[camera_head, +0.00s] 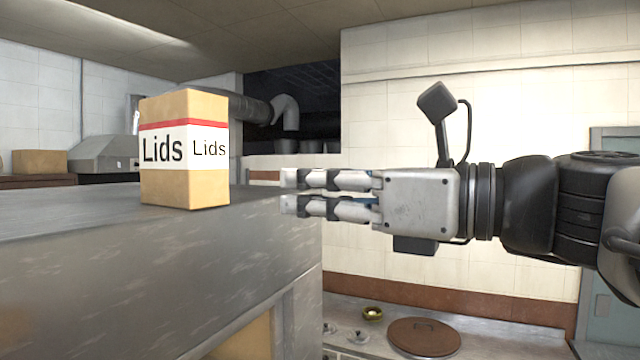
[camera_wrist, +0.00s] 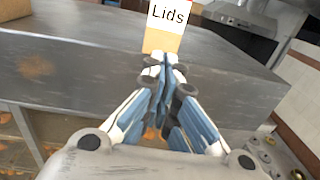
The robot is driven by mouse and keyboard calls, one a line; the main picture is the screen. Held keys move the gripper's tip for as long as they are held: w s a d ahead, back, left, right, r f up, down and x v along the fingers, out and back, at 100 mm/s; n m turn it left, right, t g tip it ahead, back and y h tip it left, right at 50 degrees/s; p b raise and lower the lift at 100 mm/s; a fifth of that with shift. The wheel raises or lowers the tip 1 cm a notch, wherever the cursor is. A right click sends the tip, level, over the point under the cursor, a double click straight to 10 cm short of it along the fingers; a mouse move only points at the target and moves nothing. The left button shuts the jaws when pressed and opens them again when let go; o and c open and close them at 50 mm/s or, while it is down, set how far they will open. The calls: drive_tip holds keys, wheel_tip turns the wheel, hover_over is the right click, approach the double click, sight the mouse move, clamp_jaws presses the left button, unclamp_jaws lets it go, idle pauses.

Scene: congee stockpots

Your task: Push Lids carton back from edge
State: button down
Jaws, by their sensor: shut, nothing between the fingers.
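The Lids carton (camera_head: 185,187) is a tan box with a white label and a red stripe. It stands upright on a grey metal counter top (camera_head: 60,207), close to the front edge. My gripper (camera_head: 288,192) comes in from the right in the head view, shut and empty, with a gap between its fingertips and the carton. In the wrist view the carton (camera_wrist: 161,41) stands beyond the closed fingertips (camera_wrist: 165,62), which hide part of its base.
The counter's front face (camera_head: 170,280) drops away below the edge. A lower surface with a brown round lid (camera_head: 424,337) and a small gold-coloured bowl (camera_head: 372,313) lies at the lower right. A cardboard box (camera_head: 40,162) sits far left. The counter left of the carton is clear.

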sight(212, 187)
drive_tip(key=x, duration=0.5)
drive_tip(key=p+x, duration=0.1)
drive_tip(key=x, duration=0.5)
drive_tip(key=shift+w+a, duration=0.2)
drive_tip(key=shift+w, duration=0.15)
drive_tip(key=shift+p, duration=0.3)
drive_tip(key=p+x, duration=0.3)
drive_tip(key=x, duration=0.9)
drive_tip(key=shift+d+f, duration=0.1)
